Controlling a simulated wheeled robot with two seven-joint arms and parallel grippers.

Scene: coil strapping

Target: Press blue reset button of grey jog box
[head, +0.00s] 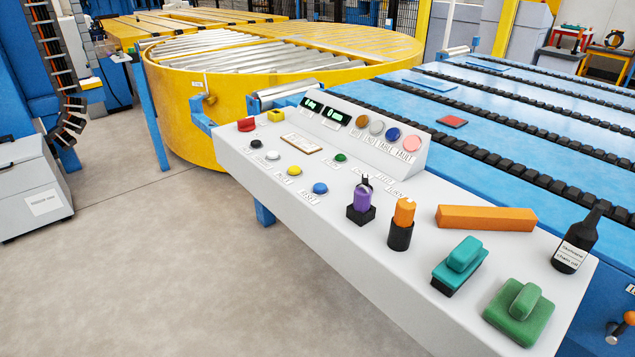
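A blue round button (320,188) sits on the sloping top of a long light grey control box (355,285), near its front edge. A small white label in front of it seems to read RESET. It is the last in a row with a black button (256,143), a white button (273,155) and a yellow button (293,171). A second blue round piece (393,134), a lamp or button, is on the raised back panel. Neither of my grippers is in view, and nothing covers the blue button.
Right of the buttons stand a purple-topped holder (361,198), an orange-topped holder (402,222), an orange bar (486,218), a teal block (460,262), a green block (519,312) and a dark bottle (576,243). A blue conveyor (480,130) runs behind. The floor in front is clear.

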